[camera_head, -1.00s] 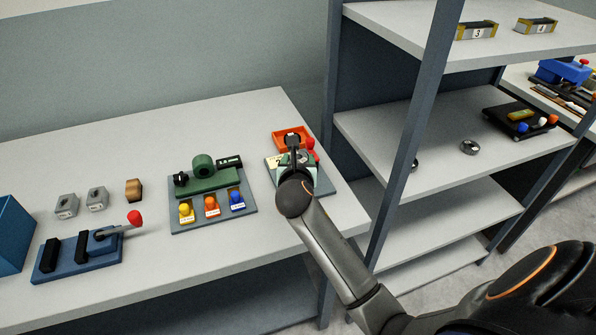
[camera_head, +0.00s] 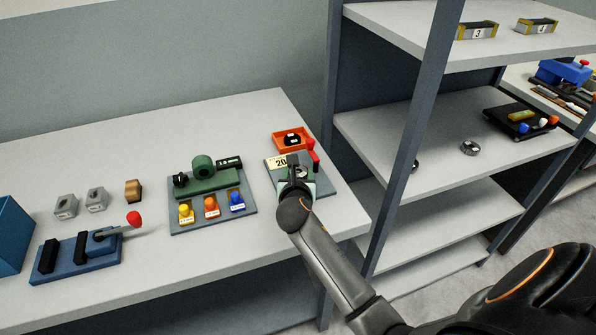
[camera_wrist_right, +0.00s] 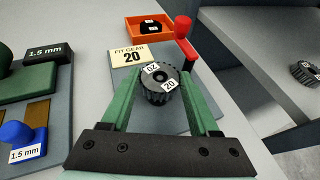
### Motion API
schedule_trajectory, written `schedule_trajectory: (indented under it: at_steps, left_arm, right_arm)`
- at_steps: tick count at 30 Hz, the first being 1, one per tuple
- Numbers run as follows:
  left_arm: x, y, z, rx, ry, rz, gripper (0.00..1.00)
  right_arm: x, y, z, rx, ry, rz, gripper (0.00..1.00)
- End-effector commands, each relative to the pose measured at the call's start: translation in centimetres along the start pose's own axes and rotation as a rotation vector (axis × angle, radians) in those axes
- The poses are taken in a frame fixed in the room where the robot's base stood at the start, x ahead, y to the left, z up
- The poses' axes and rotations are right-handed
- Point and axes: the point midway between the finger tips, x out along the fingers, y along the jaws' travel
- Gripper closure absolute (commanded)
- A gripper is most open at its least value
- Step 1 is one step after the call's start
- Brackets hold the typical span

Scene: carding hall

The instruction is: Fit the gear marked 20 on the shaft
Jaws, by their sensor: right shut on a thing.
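My right gripper (camera_head: 298,168) is over the grey fit-gear station (camera_head: 326,186) at the table's right end. In the right wrist view its green fingers (camera_wrist_right: 160,78) are shut on a dark toothed gear (camera_wrist_right: 157,97) with white labels reading 20. The sign "FIT GEAR 20" (camera_wrist_right: 131,55) stands just behind the gear. A red-knobbed lever (camera_wrist_right: 184,36) rises behind and to the right. The shaft is hidden, and I cannot tell whether the gear is around it or above it. My left gripper is not in view.
An orange tray (camera_head: 279,144) holding a black part stands behind the station. A green device on a grey board (camera_head: 181,222) is to its left. A shelf post (camera_head: 409,140) rises close on the right; a ring-shaped part (camera_head: 470,147) lies on the shelf.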

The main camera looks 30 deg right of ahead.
Motion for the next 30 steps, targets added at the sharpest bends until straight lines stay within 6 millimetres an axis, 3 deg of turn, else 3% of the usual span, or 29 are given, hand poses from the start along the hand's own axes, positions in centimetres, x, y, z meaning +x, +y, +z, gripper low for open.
schedule_trajectory:
  at_steps: [1, 9, 17, 22, 30]
  left_arm:
    - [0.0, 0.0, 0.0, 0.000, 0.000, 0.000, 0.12]
    - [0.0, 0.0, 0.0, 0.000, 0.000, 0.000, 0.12]
    - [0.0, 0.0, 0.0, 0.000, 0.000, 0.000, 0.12]
    - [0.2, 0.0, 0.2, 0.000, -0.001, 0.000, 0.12]
    - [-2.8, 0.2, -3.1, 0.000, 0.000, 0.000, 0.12]
  right_arm:
    - [0.0, 0.0, 0.0, 0.000, -0.001, 0.000, 0.38]
    - [0.0, 0.0, 0.1, 0.001, -0.001, 0.000, 0.08]
    - [0.0, 0.0, 0.1, 0.002, -0.001, 0.001, 0.08]
    - [-0.6, 0.1, 1.4, 0.005, -0.002, 0.001, 0.08]
    - [-5.3, 0.0, 1.7, -0.001, 0.003, 0.002, 0.08]
